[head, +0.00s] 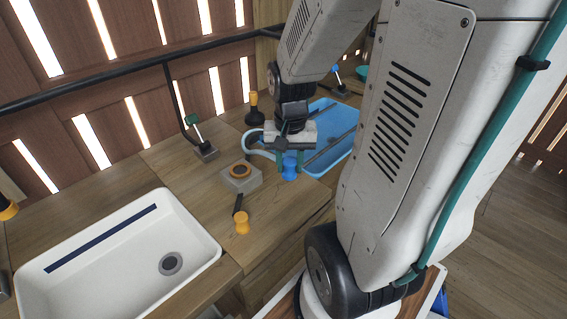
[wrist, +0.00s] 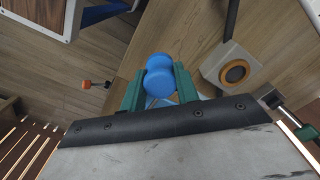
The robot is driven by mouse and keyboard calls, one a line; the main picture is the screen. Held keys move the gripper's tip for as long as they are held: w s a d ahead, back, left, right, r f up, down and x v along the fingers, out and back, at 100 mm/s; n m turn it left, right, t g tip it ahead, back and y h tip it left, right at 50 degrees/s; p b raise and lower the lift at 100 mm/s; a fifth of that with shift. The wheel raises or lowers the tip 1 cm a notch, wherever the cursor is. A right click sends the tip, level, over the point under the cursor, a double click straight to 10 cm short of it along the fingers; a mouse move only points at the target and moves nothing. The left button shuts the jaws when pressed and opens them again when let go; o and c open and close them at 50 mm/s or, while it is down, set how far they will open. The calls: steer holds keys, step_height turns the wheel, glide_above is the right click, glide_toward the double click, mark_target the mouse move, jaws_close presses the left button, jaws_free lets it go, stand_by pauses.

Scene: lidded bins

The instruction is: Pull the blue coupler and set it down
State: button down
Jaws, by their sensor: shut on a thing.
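The blue coupler (head: 290,174) is a rounded, waisted piece between the green fingers of my gripper (head: 289,163). In the wrist view, the coupler (wrist: 160,74) sits at the fingertips, with a finger of my gripper (wrist: 158,82) on each side. My gripper is shut on it. In the head view, it shows in front of the blue tray's near left edge. I cannot tell its exact height above the counter.
A grey block with an orange ring (head: 240,178) stands left of my gripper. An orange coupler (head: 242,224) and a black bar (head: 237,204) are nearer. The blue tray (head: 345,118) lies behind right, and a white sink (head: 205,235) is at left. Bare counter (head: 190,185) lies between.

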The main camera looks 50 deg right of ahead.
steer(key=shift+r, duration=1.4)
steer(key=shift+a, duration=0.1)
